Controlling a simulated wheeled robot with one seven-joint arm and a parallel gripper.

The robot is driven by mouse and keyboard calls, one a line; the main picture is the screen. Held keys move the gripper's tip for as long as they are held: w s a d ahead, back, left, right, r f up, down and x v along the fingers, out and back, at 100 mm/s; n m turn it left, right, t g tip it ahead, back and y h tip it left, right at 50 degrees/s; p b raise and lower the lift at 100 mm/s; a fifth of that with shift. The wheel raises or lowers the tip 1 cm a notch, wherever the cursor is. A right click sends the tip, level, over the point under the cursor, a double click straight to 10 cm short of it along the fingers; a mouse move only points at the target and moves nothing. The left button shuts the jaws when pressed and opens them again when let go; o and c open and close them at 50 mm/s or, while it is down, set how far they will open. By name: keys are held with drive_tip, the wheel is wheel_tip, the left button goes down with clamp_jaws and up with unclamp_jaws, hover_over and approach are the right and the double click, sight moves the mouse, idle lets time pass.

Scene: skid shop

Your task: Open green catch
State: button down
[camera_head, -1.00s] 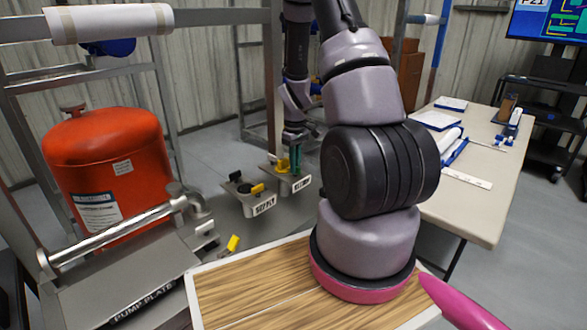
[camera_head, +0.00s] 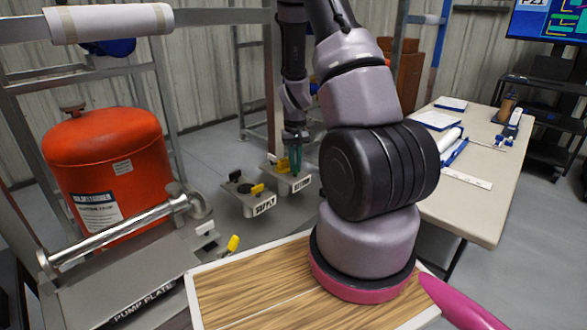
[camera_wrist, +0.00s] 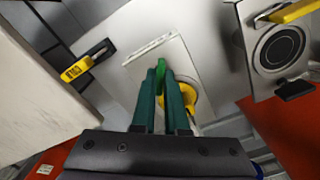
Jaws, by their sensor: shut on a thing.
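The green catch (camera_wrist: 160,76) shows as a bright green piece between the tips of my dark green fingers in the wrist view. My gripper (camera_wrist: 165,85) is shut on it, and the fingers hide most of it. It stands over a pale plate (camera_wrist: 148,50) beside a yellow part (camera_wrist: 188,98). In the head view my gripper (camera_head: 295,158) points down at the rear bracket (camera_head: 296,183), whose label appears to read RETURN. The catch cannot be made out there.
The SUPPLY bracket (camera_head: 240,200) with a yellow lever (camera_head: 257,189) stands just left. A yellow-and-black piece (camera_head: 233,243) lies near the pump plate (camera_head: 130,290). A red tank (camera_head: 105,165) stands at left, a table (camera_head: 480,205) at right.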

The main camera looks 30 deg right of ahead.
drive_tip(key=m, duration=0.5)
drive_tip(key=shift+m, duration=0.9)
drive_tip(key=m, duration=0.3)
drive_tip(key=shift+m, duration=0.3)
